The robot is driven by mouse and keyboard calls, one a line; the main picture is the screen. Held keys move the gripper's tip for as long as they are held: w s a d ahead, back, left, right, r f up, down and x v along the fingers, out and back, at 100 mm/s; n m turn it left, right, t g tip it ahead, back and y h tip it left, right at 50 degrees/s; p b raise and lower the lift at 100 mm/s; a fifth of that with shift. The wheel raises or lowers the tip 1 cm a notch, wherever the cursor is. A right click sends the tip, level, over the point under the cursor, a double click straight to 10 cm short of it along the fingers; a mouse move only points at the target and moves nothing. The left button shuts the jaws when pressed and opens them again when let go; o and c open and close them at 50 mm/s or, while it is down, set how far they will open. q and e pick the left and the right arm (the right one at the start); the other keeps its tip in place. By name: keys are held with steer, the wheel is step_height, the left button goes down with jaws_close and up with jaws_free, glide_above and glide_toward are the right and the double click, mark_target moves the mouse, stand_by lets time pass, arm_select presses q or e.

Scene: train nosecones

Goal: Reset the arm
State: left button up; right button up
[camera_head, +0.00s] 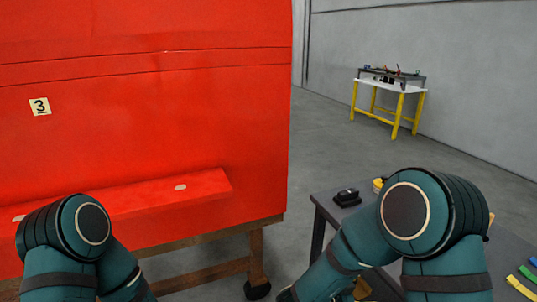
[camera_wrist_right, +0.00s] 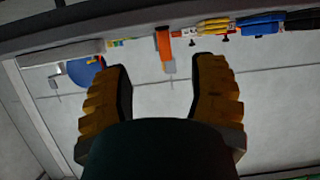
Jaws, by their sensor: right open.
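My right arm (camera_head: 405,220) is bent, with its elbow in front of the dark table in the head view. My right gripper (camera_wrist_right: 161,68) shows in the right wrist view with its two yellow ribbed fingers spread apart. Nothing is between the fingers. Beyond them is a pale surface with several tools along a dark edge, including an orange-handled one (camera_wrist_right: 164,47). My left arm (camera_head: 75,235) is bent at the lower left of the head view, in front of the red nosecone (camera_head: 150,120). My left gripper is out of view.
The nosecone rests on a wooden frame (camera_head: 215,275) with a caster. A dark table (camera_head: 325,205) at the right carries a black object (camera_head: 347,197) and coloured items (camera_head: 522,285). A yellow-legged workbench (camera_head: 390,90) stands by the far wall. The floor between is clear.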

steer(key=a+f+n+t+y, duration=0.1)
steer(key=a+f+n+y, duration=0.2)
steer(key=f+y, duration=0.3)
steer(key=a+f+n+t+y, duration=0.1)
steer(key=a+f+n+y, duration=0.25)
steer(key=f, duration=0.35)
steer(key=s+a+f+n+g+y, duration=0.2)
steer(key=s+g+y, duration=0.1)
steer(key=s, duration=0.3)
steer(key=s+a+f+n+g+y, duration=0.2)
steer(key=s+a+f+n+y, duration=0.1)
steer(key=s, duration=0.4)
steer(key=shift+s+a+f+g+y, duration=0.25)
steer(key=shift+g+y, duration=0.15)
steer(key=shift+y, duration=0.15)
